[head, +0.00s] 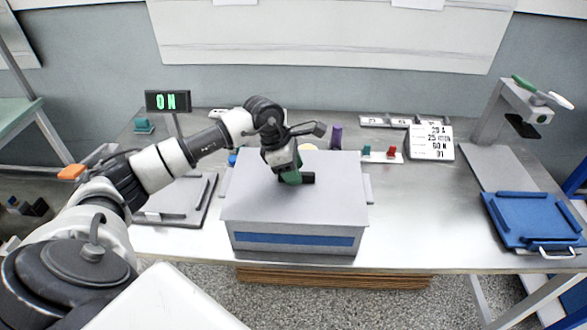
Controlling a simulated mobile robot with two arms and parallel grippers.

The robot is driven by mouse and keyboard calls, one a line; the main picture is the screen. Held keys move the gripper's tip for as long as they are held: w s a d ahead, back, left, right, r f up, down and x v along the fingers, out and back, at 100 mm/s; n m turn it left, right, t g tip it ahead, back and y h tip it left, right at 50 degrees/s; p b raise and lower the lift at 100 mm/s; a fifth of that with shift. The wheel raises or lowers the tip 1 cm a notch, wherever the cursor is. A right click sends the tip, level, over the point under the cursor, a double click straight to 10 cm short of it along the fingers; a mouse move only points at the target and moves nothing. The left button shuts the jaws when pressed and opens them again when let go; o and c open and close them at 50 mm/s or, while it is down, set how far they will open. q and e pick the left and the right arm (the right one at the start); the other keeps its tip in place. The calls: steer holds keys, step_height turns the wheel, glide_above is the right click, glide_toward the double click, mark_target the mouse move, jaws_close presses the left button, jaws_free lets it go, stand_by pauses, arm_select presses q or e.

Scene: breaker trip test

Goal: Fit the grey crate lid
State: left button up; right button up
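The grey crate lid (335,205) lies over the top of the grey crate (240,243), which has a blue stripe on its front. The lid looks level and covers the opening; I cannot tell if it sits fully down all round. A dark handle (308,178) stands at the middle of the lid. My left gripper (291,178), with green fingers, points down at this handle and appears closed around it, hiding its left part. My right gripper is not in view.
A dark grey tray or fixture (172,217) lies left of the crate. A blue tray (530,218) sits right; bare table lies between.

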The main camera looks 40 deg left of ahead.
arm_select(q)
steer(key=b+v, duration=0.2)
steer(key=v, duration=0.9)
steer(key=shift+f, duration=0.1)
stand_by(0.5)
